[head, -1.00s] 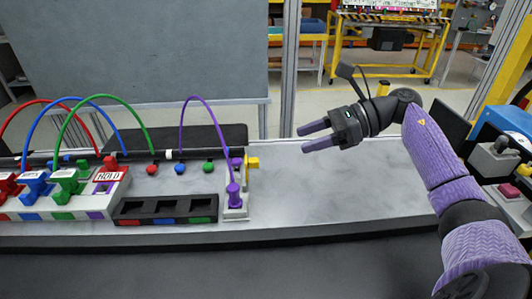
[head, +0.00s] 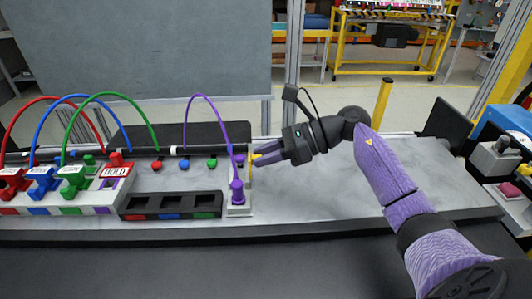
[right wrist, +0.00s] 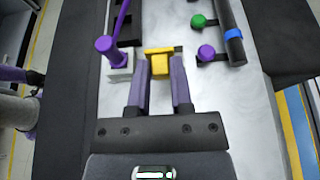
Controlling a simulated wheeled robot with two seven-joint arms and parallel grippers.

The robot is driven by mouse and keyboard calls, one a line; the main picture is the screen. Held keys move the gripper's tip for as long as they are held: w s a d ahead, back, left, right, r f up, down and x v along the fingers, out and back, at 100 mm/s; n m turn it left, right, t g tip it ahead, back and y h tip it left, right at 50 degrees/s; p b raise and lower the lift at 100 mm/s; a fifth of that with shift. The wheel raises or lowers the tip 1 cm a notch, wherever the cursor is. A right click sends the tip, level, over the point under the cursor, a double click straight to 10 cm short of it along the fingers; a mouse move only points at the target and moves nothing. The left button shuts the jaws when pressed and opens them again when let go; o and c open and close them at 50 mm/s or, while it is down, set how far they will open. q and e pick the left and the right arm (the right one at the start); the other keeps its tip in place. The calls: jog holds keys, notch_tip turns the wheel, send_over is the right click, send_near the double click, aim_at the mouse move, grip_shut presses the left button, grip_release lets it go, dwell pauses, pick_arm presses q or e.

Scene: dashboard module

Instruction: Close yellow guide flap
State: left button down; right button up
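The yellow guide flap (head: 253,158) is a small yellow piece at the right end of the dashboard module, beside the white block with the purple plug (head: 238,192). In the right wrist view the yellow flap (right wrist: 160,63) lies between and just past the fingertips, with a wider yellow bar behind it. My right gripper (head: 262,155) comes in from the right with its fingers parted around the flap's near end. In the right wrist view a gap shows on each side, and contact cannot be told. My left gripper does not show clearly in either view.
A black tray with three compartments (head: 194,216) and red, blue and green connectors (head: 72,180) stand to the left. A purple cable (head: 211,101) arches over the plug. The grey tabletop (head: 320,200) on the right is clear. A yellow post (head: 382,105) stands behind it.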

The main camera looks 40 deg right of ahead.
grip_shut()
